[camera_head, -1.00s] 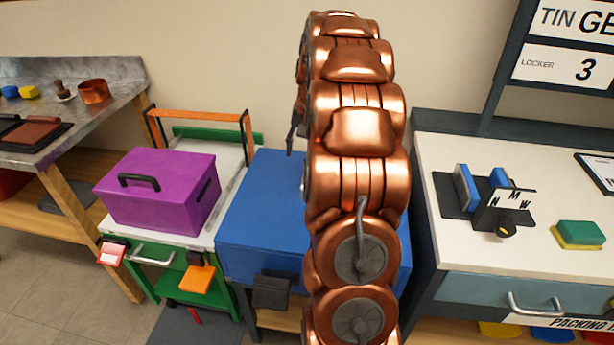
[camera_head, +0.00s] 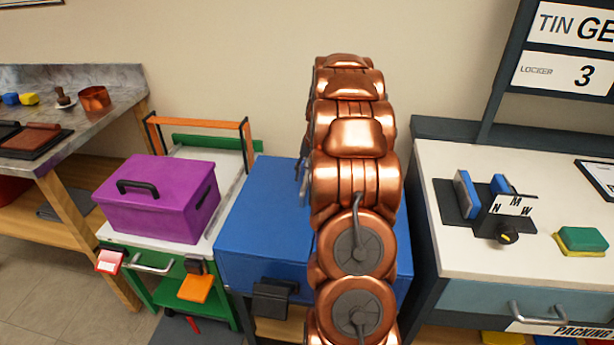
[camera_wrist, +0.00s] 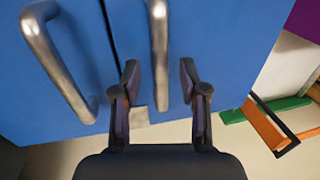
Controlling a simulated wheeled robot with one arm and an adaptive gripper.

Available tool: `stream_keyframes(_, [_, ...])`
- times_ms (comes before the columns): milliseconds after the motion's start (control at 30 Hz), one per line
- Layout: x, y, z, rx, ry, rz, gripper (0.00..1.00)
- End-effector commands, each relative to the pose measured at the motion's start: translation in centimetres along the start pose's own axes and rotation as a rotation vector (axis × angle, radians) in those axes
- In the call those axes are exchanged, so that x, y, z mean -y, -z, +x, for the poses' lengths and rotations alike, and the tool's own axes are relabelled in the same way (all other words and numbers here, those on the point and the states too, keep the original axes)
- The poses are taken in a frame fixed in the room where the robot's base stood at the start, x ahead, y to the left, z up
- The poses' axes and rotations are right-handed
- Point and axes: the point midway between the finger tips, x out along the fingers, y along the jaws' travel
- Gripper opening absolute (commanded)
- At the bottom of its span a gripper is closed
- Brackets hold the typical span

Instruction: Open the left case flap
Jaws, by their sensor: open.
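The blue case (camera_head: 262,205) stands between the trolley and the white bench; my copper arm covers its right part in the head view. In the wrist view, turned about against the head view, a dark seam parts two blue flaps. The left case flap (camera_wrist: 225,55) is on the picture's right, with a metal bar handle (camera_wrist: 159,45). The other flap has its own handle (camera_wrist: 52,60). My gripper (camera_wrist: 159,80) is open, one finger on each side of the left flap's handle. Contact cannot be told. The flap looks closed. In the head view my arm mostly hides the gripper.
A purple box (camera_head: 160,200) sits on the green trolley (camera_head: 165,285), which has an orange-edged frame (camera_head: 195,123), left of the case. The white bench (camera_head: 460,265) with a blue-and-black fixture (camera_head: 485,205) stands close on the right. The wall is behind.

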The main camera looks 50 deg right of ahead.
Motion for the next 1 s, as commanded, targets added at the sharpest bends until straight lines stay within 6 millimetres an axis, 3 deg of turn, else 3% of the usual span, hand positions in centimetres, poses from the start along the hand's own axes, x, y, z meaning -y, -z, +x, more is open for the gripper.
stream_keyframes(267, [0.0,-0.03,0.36,0.0,0.001,0.001,0.43])
stream_keyframes(700, [-0.03,-0.03,0.34,0.0,0.0,0.001,0.0])
stream_keyframes(1000, [-0.07,-0.02,0.32,0.0,0.0,0.001,0.0])
